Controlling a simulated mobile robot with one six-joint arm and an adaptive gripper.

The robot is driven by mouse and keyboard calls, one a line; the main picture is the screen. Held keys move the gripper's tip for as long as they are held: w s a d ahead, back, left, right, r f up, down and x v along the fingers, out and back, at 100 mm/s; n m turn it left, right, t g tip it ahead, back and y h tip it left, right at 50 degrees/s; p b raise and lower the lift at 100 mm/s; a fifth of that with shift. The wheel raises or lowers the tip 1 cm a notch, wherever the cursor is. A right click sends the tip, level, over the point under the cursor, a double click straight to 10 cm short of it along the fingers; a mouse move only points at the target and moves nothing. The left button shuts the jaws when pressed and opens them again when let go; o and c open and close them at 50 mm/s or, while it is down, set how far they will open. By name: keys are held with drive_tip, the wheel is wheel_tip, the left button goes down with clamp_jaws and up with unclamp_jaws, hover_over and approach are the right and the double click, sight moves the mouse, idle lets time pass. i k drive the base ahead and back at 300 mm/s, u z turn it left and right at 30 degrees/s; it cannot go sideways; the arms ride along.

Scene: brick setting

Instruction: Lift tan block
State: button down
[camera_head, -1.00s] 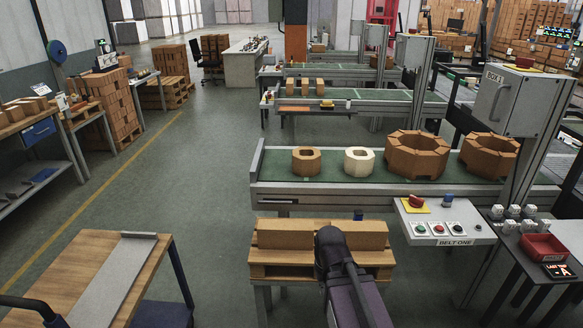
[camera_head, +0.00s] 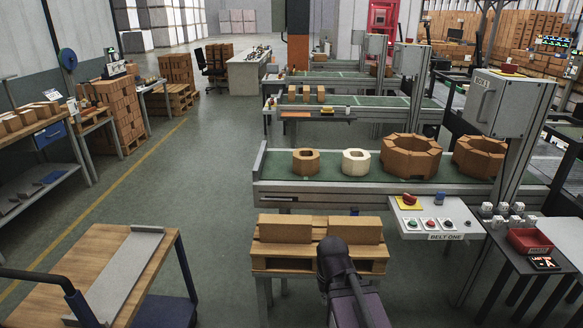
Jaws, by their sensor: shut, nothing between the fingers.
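Two tan blocks lie side by side on a small wooden pallet stand (camera_head: 278,264) in front of the nearest belt. The left tan block (camera_head: 285,228) and the right tan block (camera_head: 354,230) are separated by a narrow gap. I cannot tell which one the task means. My dark arm joint and purple link rise from the bottom of the view, with the joint in front of the right part of the stand. My gripper cannot be made out; the arm hides that area.
The nearest belt (camera_head: 330,178) carries brown ring-shaped pieces and a cream ring (camera_head: 356,162). A control panel (camera_head: 434,219) stands right of the blocks. A wooden-topped trolley (camera_head: 85,262) is at lower left. A red tray (camera_head: 530,240) sits at right. Floor is open left of the stand.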

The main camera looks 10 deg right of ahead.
sight(305, 162)
drive_tip(key=z, duration=0.15)
drive_tip(key=i, duration=0.85)
drive_tip(key=u, duration=0.05)
drive_tip(key=k, duration=0.5)
drive_tip(key=u, duration=0.4)
